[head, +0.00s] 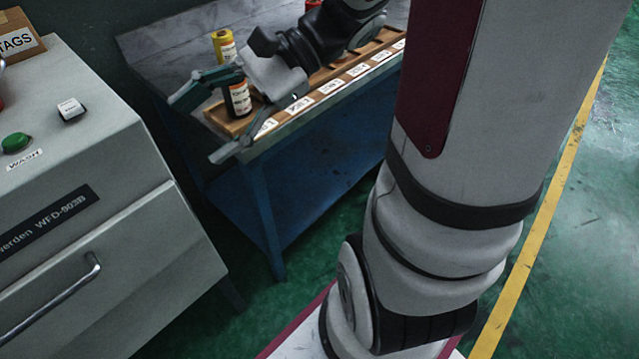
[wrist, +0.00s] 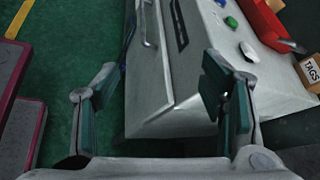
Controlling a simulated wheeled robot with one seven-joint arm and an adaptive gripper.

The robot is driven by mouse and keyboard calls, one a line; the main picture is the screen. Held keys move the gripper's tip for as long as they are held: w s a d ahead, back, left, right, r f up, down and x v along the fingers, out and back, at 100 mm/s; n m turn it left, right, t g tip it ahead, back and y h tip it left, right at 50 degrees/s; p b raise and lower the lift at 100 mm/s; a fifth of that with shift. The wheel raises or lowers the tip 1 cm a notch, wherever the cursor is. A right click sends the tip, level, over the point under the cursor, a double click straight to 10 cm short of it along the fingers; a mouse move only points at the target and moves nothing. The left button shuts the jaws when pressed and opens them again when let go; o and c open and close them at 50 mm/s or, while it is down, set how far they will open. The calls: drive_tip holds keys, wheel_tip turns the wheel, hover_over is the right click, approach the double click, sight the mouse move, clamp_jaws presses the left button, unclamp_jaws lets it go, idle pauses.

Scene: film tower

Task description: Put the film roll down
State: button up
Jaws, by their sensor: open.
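My gripper (head: 192,130) is over this end of the rack, fingers spread wide and pointing left. In the head view the dark roll shows between the fingers, with its top partly covered; I cannot tell whether they touch. In the wrist view my gripper (wrist: 160,75) is open, and no roll shows between its fingers.
White labels (head: 330,86) line the rack's front edge, and several rack places look empty. A grey machine (head: 110,230) with a green button (head: 15,142) and a drawer handle stands left of the bench. A tags box (head: 18,38) sits on it.

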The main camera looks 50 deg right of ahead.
drive_tip(key=s+a+f+n+g+h, duration=0.1)
drive_tip(key=s+a+n+g+h, duration=0.15)
drive_tip(key=s+n, duration=0.35)
drive_tip(key=s+a+n+g+h, duration=0.1)
drive_tip(key=s+n+g+h, duration=0.2)
drive_tip(key=s, duration=0.4)
drive_tip(key=s+d+n+t+h, duration=0.2)
drive_tip(key=s+d+n+h, duration=0.2)
drive_tip(key=d+n+h, duration=0.2)
drive_tip(key=shift+s+t+h, duration=0.35)
drive_tip(key=shift+s+h, duration=0.05)
drive_tip(key=shift+h, duration=0.25)
drive_tip(key=shift+d, duration=0.1)
wheel_tip(320, 180, up, 18)
drive_tip(key=t+p, duration=0.3)
drive_tip(key=p, duration=1.4)
drive_tip(key=shift+r, duration=0.2)
